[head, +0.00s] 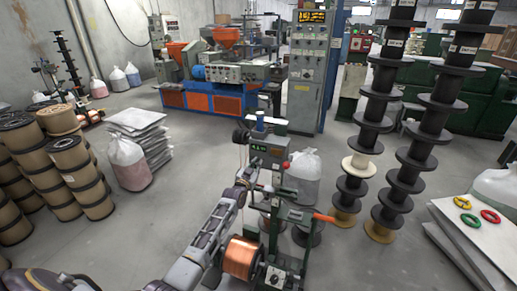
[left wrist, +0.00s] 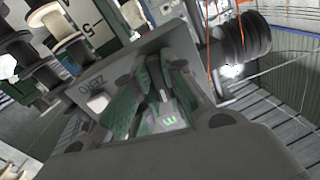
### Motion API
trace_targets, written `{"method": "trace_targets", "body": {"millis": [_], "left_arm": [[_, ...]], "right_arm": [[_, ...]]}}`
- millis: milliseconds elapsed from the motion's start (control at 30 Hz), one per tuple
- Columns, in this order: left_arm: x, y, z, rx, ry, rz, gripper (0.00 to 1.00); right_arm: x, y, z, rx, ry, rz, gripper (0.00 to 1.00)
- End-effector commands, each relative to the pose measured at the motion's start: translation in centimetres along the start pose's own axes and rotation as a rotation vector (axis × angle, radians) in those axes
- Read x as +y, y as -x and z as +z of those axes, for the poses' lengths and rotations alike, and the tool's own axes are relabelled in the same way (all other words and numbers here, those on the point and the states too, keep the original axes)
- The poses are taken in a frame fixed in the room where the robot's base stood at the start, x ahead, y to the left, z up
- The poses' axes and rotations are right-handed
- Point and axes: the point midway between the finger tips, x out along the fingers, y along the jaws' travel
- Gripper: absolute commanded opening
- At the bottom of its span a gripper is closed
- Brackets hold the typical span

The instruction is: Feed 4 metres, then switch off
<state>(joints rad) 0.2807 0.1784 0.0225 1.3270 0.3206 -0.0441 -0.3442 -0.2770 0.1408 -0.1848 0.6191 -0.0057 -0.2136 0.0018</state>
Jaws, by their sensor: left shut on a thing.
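The winding machine's grey-green counter box (head: 268,150) stands at the lower middle, with a small lit green display and a red knob (head: 286,165) on its right side. My left gripper (head: 249,172) is up against this box. In the left wrist view, my left gripper (left wrist: 155,100) is shut on a small control at the box's face, whose exact shape the fingers hide. A white button (left wrist: 97,103) by the word ZERO and a lit green character show beside and between the fingers. A copper-wound spool (head: 238,258) sits low on the machine. My right gripper is out of view.
Black spool stacks (head: 378,110) stand at right. Wound reels (head: 70,160) and stacked sheets (head: 140,135) stand at left. A bag (head: 302,175) is behind the machine. An orange-handled lever (head: 323,218) juts right. Grey floor is open left of the machine.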

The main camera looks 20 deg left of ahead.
Motion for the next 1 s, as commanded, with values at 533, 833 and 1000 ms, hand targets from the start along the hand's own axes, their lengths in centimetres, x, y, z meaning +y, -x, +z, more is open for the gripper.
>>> {"method": "trace_targets", "body": {"millis": [533,833,1000], "left_arm": [[0.14,0.09,0.49,-0.008,0.547,0.0,0.0],[0.19,0.09,0.48,-0.009,0.792,0.0,0.0],[0.2,0.1,0.46,-0.009,0.803,0.0,0.0]], "right_arm": [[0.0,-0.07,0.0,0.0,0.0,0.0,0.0],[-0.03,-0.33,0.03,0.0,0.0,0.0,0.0],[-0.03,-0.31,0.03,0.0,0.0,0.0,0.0]]}}
